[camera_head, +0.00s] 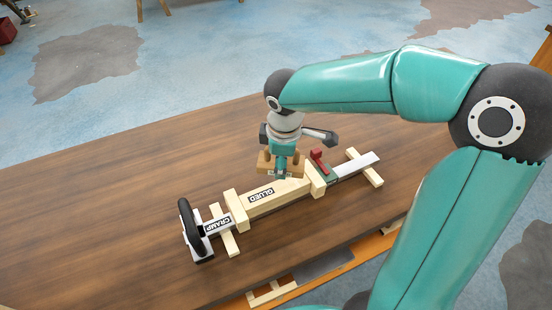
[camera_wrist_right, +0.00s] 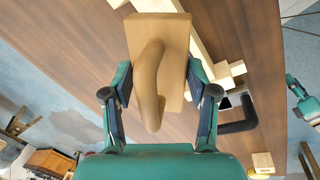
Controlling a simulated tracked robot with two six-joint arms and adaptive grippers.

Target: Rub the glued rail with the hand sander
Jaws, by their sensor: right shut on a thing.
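The pale wooden rail (camera_head: 290,193), with a label reading GLUED, lies in the cramp (camera_head: 216,224) on the table. My right gripper (camera_head: 283,168) is over the rail's far side. It is shut on the hand sander (camera_head: 265,163), a tan wooden block. In the right wrist view the sander's block (camera_wrist_right: 175,45) and curved handle (camera_wrist_right: 150,85) sit between the two fingers of the gripper (camera_wrist_right: 160,75). I cannot tell whether the sander touches the rail. My left gripper is outside the head view; a small teal and dark part at the wrist view's right edge may be it.
The cramp has a black handle (camera_head: 190,222) at left and a red lever (camera_head: 319,161) at right, with pale cross sticks beneath. The brown table (camera_head: 110,215) is clear to the left. Pale wood pieces and a grey plate (camera_head: 323,264) lie below the near edge.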

